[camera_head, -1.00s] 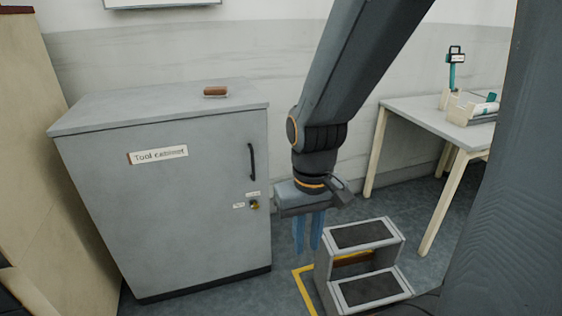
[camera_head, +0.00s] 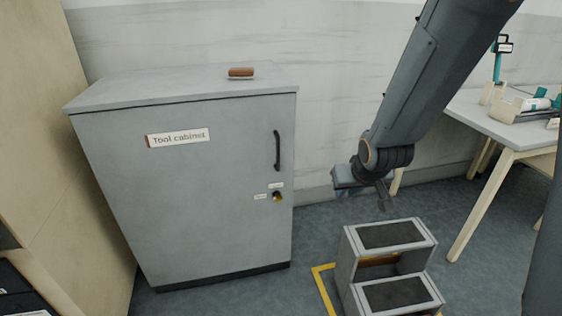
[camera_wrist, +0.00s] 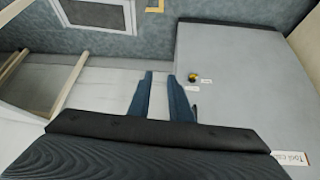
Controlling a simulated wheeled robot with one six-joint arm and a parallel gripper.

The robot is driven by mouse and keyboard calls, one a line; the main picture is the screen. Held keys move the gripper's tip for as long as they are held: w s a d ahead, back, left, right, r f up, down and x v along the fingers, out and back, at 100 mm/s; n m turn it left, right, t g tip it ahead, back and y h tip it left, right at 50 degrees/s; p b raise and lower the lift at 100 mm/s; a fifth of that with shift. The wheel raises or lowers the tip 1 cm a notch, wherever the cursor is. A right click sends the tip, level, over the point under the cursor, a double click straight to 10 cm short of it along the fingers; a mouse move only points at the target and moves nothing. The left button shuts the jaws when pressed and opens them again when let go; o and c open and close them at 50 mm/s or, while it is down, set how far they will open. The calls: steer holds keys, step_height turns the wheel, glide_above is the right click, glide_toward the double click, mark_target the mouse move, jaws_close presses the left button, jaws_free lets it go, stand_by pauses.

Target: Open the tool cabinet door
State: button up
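The grey tool cabinet (camera_head: 195,210) stands against the wall left of centre, with its door shut. A black vertical bar handle (camera_head: 277,150) is near the door's right edge. A brass-coloured lock or knob (camera_head: 277,196) with small labels sits below it. In the wrist view the cabinet (camera_wrist: 235,75) appears upside down at right, with the knob (camera_wrist: 193,77) near the fingertips in the picture. My gripper (camera_wrist: 160,75) is open and empty, with a gap between its blue fingers.
A step stool (camera_head: 392,236) stands on the floor below my arm, beside yellow floor tape (camera_head: 323,290). A table (camera_head: 500,128) with equipment is at right. A brown-topped object (camera_head: 241,72) lies on the cabinet.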

steer(key=w+a+f+n+t+y+b, duration=0.1)
steer(key=w+a+f+t+b, duration=0.1)
steer(key=w+a+t, duration=0.3)
steer(key=w+a+f+n+y+b, duration=0.1)
steer(key=w+a+f+y+b, duration=0.1)
steer(key=w, duration=0.5)
steer(key=n+t+y+b, duration=0.2)
steer(key=t+y+b, duration=0.2)
steer(key=y, duration=0.1)
glide_toward(279, 155)
steer(key=x, duration=0.4)
steer(key=shift+x, duration=3.3)
